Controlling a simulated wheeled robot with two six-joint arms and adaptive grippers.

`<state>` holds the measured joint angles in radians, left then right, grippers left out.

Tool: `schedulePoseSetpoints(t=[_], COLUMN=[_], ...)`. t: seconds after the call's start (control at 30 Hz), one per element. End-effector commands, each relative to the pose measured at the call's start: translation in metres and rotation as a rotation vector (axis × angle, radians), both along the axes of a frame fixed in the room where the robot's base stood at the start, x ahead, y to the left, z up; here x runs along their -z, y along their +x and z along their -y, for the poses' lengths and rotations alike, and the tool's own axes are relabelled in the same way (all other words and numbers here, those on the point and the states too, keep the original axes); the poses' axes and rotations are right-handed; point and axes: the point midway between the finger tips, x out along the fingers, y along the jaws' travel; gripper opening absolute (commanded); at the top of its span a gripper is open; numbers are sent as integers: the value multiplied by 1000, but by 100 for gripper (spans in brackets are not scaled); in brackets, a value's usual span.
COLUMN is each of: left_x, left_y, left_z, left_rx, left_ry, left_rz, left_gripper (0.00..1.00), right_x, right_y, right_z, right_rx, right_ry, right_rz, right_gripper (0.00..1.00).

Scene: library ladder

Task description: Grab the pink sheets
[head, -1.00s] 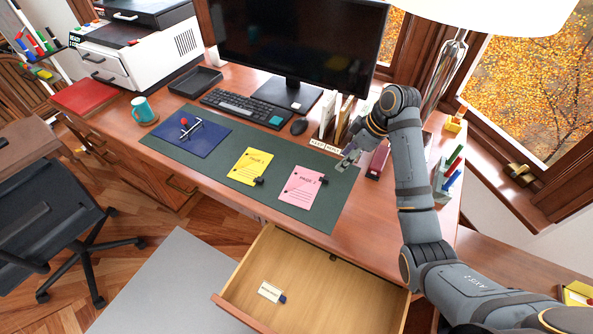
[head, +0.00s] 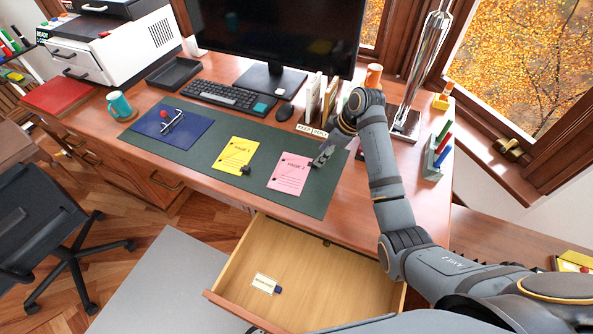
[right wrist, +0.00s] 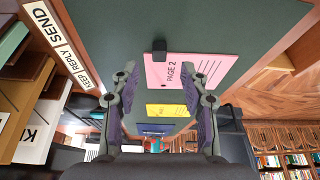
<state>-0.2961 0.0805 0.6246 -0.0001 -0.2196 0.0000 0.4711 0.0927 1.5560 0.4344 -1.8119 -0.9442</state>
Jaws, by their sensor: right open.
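The pink sheets (head: 289,174), marked PAGE 2, lie flat on the dark green desk mat (head: 222,143), at its right part. They also show in the right wrist view (right wrist: 190,70), with a black clip (right wrist: 159,50) on their edge. My right gripper (head: 322,155) is just beyond the upper right corner of the sheets in the head view. In the right wrist view it (right wrist: 164,88) is open and empty, with the sheets ahead, beyond its fingertips. In the head view the clip is hard to make out beside the gripper. My left gripper is not in view.
Yellow sheets (head: 235,155) with a black clip lie left of the pink ones, and a blue folder (head: 172,125) farther left. An upright sorter (head: 318,98) stands behind my gripper. An open drawer (head: 300,275) with a small card (head: 265,283) sticks out below the desk front.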

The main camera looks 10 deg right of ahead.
Motion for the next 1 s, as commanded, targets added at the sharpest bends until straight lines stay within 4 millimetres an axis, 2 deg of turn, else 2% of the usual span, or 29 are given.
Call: schedulePoseSetpoints(t=[0.23, 0.5, 0.83, 1.0], left_x=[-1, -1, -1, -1], left_y=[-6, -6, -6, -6], left_z=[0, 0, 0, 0], left_rx=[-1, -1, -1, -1], left_ry=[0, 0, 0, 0], left_rz=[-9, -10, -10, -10], left_gripper=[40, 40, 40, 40], right_x=[38, 43, 43, 43], right_y=[8, 10, 10, 10], right_z=[-13, -14, -14, -14], right_rx=[-1, -1, -1, -1], right_ry=[2, 0, 0, 0], right_rz=[-5, -2, -2, -2], right_gripper=[45, 45, 2, 0])
